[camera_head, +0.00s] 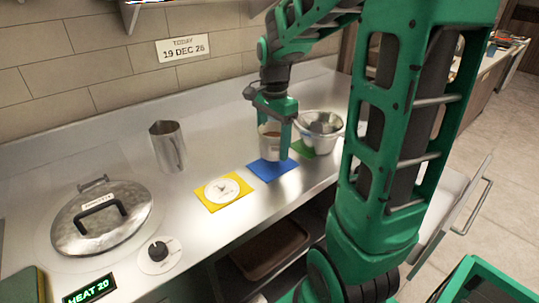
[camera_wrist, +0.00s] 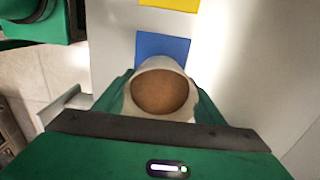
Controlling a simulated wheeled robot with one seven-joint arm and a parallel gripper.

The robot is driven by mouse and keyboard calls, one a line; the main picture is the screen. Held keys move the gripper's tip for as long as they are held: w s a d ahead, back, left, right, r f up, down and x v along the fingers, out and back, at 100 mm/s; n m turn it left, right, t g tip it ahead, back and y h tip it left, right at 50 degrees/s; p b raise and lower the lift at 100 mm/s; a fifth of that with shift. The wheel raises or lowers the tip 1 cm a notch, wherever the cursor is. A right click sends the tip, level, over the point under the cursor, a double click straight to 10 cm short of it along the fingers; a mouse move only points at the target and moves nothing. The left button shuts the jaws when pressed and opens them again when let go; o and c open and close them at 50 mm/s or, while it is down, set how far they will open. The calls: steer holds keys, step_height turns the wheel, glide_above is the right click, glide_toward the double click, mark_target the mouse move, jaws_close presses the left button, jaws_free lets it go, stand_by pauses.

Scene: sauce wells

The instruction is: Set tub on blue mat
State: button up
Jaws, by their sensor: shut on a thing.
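My gripper (camera_head: 271,146) is shut on a white tub (camera_head: 268,152) with brown contents. In the wrist view the tub (camera_wrist: 160,68) sits between the green fingers, and its brown contents fill the opening. The blue mat (camera_head: 272,172) lies on the steel counter, directly below or just in front of the tub. It also shows in the wrist view (camera_wrist: 163,45), partly hidden behind the tub. I cannot tell whether the tub's base touches the mat or hangs above it.
A yellow mat (camera_head: 207,205) with a white disc lies left of the blue mat. A green mat (camera_head: 301,147) and a metal bowl (camera_head: 322,125) are to the right. A steel jug (camera_head: 167,147), a lidded pot (camera_head: 100,222) and a knob (camera_head: 158,252) stand further left.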

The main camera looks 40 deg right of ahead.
steer(key=shift+f, duration=1.9)
steer(key=o, duration=1.3)
steer(key=shift+f, duration=0.1)
steer(key=shift+c, duration=0.2)
step_height(320, 180, up, 12)
steer(key=s+f+n, duration=0.4)
steer(key=s+n, duration=0.1)
steer(key=s, duration=0.5)
steer(key=s+f+n, duration=0.4)
steer(key=s+n, duration=0.2)
steer(key=s, duration=0.5)
steer(key=shift+a+f, duration=0.35)
steer(key=shift+a, duration=0.1)
